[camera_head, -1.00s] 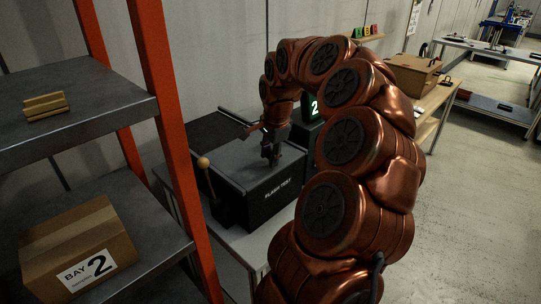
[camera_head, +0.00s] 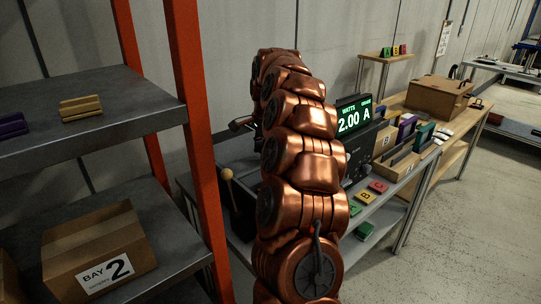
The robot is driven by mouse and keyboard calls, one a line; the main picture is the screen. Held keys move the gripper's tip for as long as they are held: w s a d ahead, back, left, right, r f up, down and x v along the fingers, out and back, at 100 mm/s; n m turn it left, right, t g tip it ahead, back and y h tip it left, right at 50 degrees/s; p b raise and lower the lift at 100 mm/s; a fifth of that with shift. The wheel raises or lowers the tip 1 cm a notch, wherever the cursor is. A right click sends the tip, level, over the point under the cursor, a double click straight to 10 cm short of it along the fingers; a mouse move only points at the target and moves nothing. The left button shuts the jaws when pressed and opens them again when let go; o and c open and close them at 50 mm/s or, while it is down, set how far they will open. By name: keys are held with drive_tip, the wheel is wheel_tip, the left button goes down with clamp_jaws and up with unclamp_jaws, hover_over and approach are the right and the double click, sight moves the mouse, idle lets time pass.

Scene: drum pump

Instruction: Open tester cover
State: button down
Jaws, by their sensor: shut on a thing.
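The tester is a dark box on the table, mostly hidden behind my arm. Its left side (camera_head: 236,214) shows beside a lever with a round wooden knob (camera_head: 227,174). The cover and the lettered front are hidden, so I cannot tell whether the cover is raised. A dark part of my gripper (camera_head: 241,124) sticks out left of my wrist, above the back of the tester. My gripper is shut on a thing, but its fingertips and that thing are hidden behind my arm.
A lit display reading 2.00 A (camera_head: 354,117) stands right of my arm. An orange-posted shelf (camera_head: 200,150) with a BAY 2 box (camera_head: 98,245) is close on the left.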

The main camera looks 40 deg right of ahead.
sight(254, 154)
drive_tip(key=shift+w, duration=1.9)
drive_tip(key=c, duration=0.8)
unclamp_jaws()
drive_tip(key=shift+r, duration=0.1)
drive_tip(key=r, duration=0.3)
drive_tip(key=s+r, duration=0.1)
drive_tip(key=r, duration=0.3)
drive_tip(key=shift+s+a, duration=0.15)
drive_tip(key=shift+s, duration=0.05)
